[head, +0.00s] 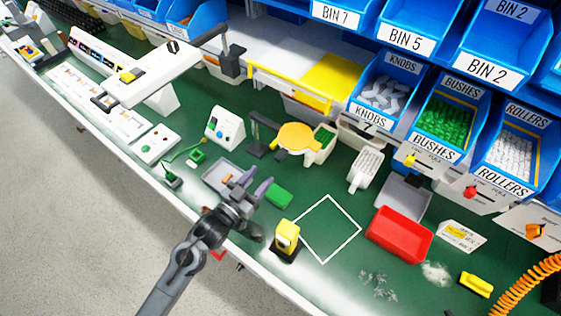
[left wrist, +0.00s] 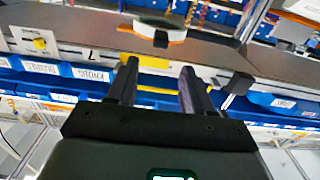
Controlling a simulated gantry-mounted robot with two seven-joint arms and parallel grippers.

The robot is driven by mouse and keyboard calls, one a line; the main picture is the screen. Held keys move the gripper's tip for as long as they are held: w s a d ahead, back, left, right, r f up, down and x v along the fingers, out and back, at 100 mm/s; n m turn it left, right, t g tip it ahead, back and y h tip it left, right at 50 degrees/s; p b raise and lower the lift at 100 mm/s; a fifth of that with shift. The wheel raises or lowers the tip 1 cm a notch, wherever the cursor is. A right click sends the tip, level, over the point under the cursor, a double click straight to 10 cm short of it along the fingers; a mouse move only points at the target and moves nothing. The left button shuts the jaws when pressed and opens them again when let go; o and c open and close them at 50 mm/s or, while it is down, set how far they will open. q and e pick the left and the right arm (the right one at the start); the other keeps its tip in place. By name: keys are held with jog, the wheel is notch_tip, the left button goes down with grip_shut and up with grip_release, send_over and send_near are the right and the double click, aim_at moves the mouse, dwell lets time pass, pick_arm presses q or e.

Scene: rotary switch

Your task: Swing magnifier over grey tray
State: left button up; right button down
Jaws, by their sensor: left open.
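The magnifier (head: 298,136) shows as a round head with an orange-yellow rim, on a dark arm from a black post (head: 256,133) to its left. A round, orange-edged head, likely the same one, shows at the top of the left wrist view (left wrist: 150,35). A grey tray (head: 218,172) lies left of and below the magnifier, partly behind my left gripper. Another grey tray (head: 405,198) lies behind the red tray. My left gripper (head: 256,186) is open, apart from the magnifier and near the first grey tray's right side. My right gripper is not in view.
A green block (head: 278,195) lies just right of my left gripper. A yellow device (head: 286,237) stands in front. A white-outlined square (head: 328,229) is bare. A red tray (head: 399,235) is to the right, and a white button box (head: 224,127) is behind the grey tray.

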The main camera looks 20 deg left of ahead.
aim_at(276, 159)
pick_arm(q)
jog(key=x, duration=1)
jog(key=shift+w, duration=0.35)
jog(key=shift+c, duration=0.5)
grip_shut()
